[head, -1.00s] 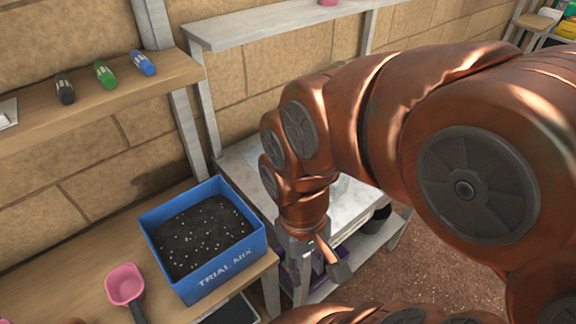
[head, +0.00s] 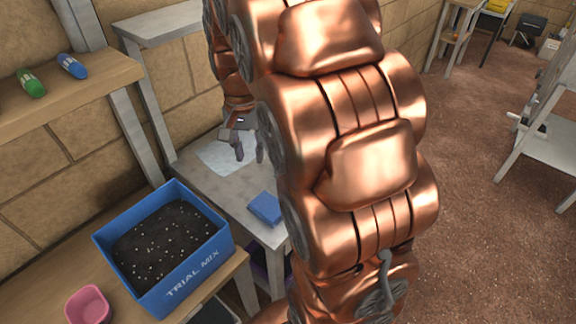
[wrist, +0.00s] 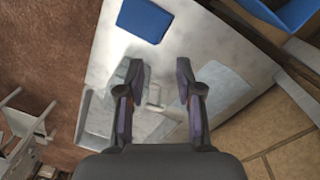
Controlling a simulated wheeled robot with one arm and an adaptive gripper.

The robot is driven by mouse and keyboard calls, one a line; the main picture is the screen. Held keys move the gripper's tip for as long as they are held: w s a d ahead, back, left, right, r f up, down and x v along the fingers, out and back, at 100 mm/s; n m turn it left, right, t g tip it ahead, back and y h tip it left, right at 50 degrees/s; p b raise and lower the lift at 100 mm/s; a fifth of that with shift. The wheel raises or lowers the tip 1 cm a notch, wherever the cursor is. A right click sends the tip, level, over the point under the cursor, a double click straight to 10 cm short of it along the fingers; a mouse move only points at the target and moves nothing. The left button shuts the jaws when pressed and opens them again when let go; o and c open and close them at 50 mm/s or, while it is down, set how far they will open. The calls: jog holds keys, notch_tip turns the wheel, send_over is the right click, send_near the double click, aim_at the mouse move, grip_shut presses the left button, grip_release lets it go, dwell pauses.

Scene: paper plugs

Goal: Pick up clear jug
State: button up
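A clear jug (wrist: 153,97), see-through and hard to make out, shows in the wrist view on the pale table (wrist: 200,40). Its faint outline lies between and to the left of my fingers, and my left finger covers part of it. I cannot tell whether the fingers touch it. My gripper (wrist: 161,72) is open, with a clear gap between its two fingers. In the head view my gripper (head: 249,152) is over the table's far part, fingers pointing down. The jug is not visible there; my arm covers the table's right side.
A blue flat item (head: 265,208) lies on the table's near part. A pale blue sheet (wrist: 228,90) lies to the right of my fingers in the wrist view. A blue soil box (head: 190,277) and pink scoop (head: 88,304) sit on the wooden bench. A shelf (head: 170,24) is above the table.

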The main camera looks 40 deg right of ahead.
jog(key=w+d+f+m, duration=0.1)
jog(key=w+d+m, duration=0.1)
jog(key=w+d, duration=0.1)
jog(key=w+d+f+m, duration=0.1)
jog(key=w+d, duration=0.2)
jog(key=d, duration=0.2)
jog(key=w+d+f+m+b, duration=0.1)
jog(key=w+d+m, duration=0.1)
jog(key=w+d, duration=0.1)
jog(key=shift+w+d+f+m+t, duration=0.15)
jog(key=shift+d+f+m+t, duration=0.15)
jog(key=shift+d, duration=0.25)
jog(key=shift+w+d+f, duration=0.1)
jog(key=shift+f, duration=0.05)
jog(key=shift+s+f+p, duration=0.2)
jog(key=shift+f+p, duration=1.25)
jog(key=shift+f, duration=2.35)
grip_shut()
